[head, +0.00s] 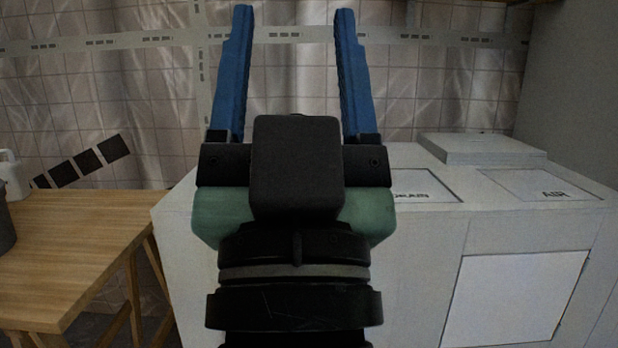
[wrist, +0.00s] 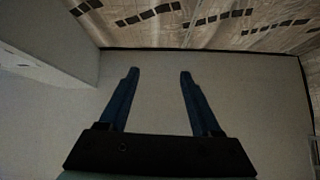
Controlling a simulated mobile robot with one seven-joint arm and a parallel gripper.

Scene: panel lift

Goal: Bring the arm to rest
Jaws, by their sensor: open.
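My gripper (head: 290,70) stands up in the middle of the head view, with its two long blue fingers spread wide apart. Nothing is between the fingers. In the wrist view my gripper (wrist: 157,75) is also open and empty, facing a plain grey surface. In the head view it covers part of the white cabinet (head: 510,225) behind it. I cannot tell how far it is from the cabinet or the wall.
The cabinet top has two recessed panels, one marked AIR (head: 540,185), the other label partly hidden. A raised white slab (head: 480,148) lies at its back. A wooden table (head: 75,250) stands at left, with a white jug (head: 12,178) and a dark pot (head: 4,225) at its edge.

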